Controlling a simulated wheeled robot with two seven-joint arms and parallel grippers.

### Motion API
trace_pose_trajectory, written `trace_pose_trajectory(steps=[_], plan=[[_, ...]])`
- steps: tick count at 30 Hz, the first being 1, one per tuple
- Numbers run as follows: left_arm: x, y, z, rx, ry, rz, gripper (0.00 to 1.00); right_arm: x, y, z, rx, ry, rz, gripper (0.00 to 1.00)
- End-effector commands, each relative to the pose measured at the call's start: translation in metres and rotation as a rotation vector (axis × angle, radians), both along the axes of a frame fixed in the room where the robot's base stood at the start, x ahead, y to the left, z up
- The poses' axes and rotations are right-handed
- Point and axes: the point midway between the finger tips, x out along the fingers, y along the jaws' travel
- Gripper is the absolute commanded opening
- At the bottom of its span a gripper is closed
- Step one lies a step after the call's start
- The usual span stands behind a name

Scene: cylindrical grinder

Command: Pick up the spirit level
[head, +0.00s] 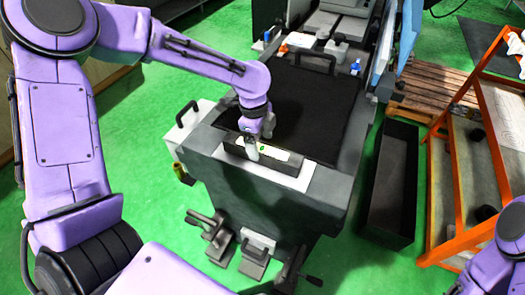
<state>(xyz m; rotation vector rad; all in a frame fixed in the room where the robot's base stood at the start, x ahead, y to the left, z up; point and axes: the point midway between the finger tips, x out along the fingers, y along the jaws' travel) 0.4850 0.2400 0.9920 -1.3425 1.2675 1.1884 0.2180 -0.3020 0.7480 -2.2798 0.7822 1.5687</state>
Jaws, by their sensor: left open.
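The spirit level (277,154) appears to be the light bar with a small green spot. It lies on the front end of the dark machine bed, near the middle of the head view. My left gripper (259,146) is over its left part, pointing down, with fingers apart. The fingers hide some of the bar, and I cannot tell whether they touch it. Of my right arm, only purple links show at the lower right edge; its gripper is out of view.
The grinder has a black flat cover (310,105) behind the bar. Foot pedals (255,250) stand on the green floor in front. A dark open trough (392,190) and an orange rack (490,130) stand to the right. A wooden pallet (430,85) lies behind them.

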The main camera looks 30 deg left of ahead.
Motion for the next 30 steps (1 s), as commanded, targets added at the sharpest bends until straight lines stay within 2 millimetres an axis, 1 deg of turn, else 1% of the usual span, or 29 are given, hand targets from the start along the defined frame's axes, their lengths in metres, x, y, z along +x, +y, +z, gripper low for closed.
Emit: trace_pose_trajectory(steps=[1, 2, 3, 6, 13, 14, 15, 17, 18, 20, 21, 30], plan=[[0.000, -0.002, -0.007, 0.000, 0.006, -0.001, 0.83, 0.000, 0.000, 0.008, 0.000, 0.000, 0.000, 0.56], [0.000, -0.003, -0.013, 0.000, 0.006, -0.002, 0.83, 0.000, 0.000, 0.009, 0.000, 0.000, 0.000, 0.56], [0.001, -0.004, -0.021, 0.001, 0.004, -0.001, 0.83, 0.000, 0.000, 0.008, -0.001, -0.001, 0.000, 0.56], [0.001, -0.005, -0.031, 0.001, 0.001, -0.001, 0.83, 0.000, 0.000, 0.009, -0.001, -0.001, 0.000, 0.56], [0.001, -0.005, -0.034, 0.001, -0.001, -0.001, 0.83, 0.000, 0.000, 0.008, 0.000, 0.000, 0.000, 0.56], [0.001, -0.005, -0.034, 0.001, -0.001, -0.001, 0.73, 0.000, 0.000, 0.008, 0.000, 0.000, 0.000, 0.56], [0.001, -0.005, -0.034, 0.001, -0.001, -0.001, 0.60, 0.000, 0.000, 0.008, 0.000, 0.000, 0.000, 0.56], [0.001, -0.005, -0.034, 0.001, -0.001, -0.001, 0.41, 0.000, 0.000, 0.008, 0.000, 0.000, 0.000, 0.56], [0.001, -0.005, -0.034, 0.001, -0.001, -0.001, 0.28, 0.000, 0.000, 0.008, 0.000, 0.000, 0.000, 0.56], [0.001, -0.005, -0.034, 0.001, 0.000, -0.001, 0.08, 0.000, 0.000, 0.008, 0.000, 0.000, 0.000, 0.56], [0.001, -0.005, -0.034, 0.001, 0.000, -0.001, 0.00, 0.000, 0.000, 0.008, 0.000, 0.000, 0.000, 0.56], [0.002, -0.005, -0.032, 0.000, -0.004, -0.001, 0.00, 0.000, 0.000, 0.008, 0.000, 0.000, 0.000, 0.56]])
